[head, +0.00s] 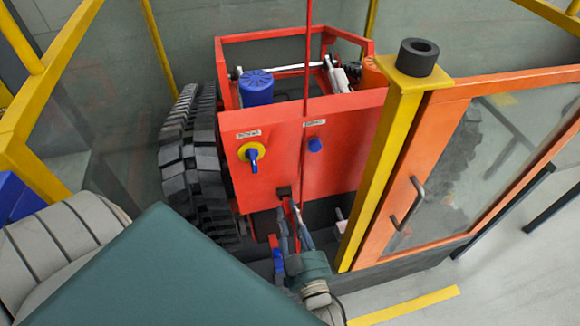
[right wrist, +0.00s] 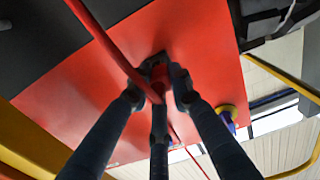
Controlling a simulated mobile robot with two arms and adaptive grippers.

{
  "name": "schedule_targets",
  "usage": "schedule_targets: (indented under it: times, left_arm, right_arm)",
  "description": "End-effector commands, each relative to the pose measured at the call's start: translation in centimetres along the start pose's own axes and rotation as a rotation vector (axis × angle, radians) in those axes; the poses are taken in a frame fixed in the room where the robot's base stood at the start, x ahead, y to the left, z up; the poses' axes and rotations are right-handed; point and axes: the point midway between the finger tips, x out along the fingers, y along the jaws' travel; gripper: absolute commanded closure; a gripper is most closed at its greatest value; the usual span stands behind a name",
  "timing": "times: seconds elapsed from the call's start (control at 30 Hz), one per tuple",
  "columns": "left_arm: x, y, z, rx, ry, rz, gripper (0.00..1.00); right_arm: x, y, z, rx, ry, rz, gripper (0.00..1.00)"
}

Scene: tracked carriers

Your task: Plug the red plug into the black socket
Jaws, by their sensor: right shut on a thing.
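The black socket (head: 284,191) sits low on the carrier's red front panel (head: 340,165). It also shows as a dark piece behind the fingertips in the right wrist view (right wrist: 156,59). My right gripper (head: 291,218) is shut on the red plug (right wrist: 159,75), with its fingers around it. The plug's front end is right at the socket. I cannot tell whether it is inside or only touching. A red cable (right wrist: 104,35) crosses in front of the fingers, and it rises past the panel in the head view (head: 308,60). My left gripper is not in view.
A yellow and blue rotary switch (head: 252,154) and a blue button (head: 315,145) are on the panel above the socket. A black track (head: 193,145) is at left. A yellow post (head: 380,175) and an orange glazed door (head: 470,160) stand close at right.

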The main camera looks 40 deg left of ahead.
Motion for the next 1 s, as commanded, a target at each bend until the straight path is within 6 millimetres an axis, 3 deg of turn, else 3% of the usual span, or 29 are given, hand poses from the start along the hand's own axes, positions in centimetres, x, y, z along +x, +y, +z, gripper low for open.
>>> schedule_targets:
  times: [1.0]
  left_arm:
    - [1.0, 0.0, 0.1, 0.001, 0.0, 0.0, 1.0]
  right_arm:
    - [1.9, 0.0, 0.0, 0.0, 0.002, 0.0, 1.0]
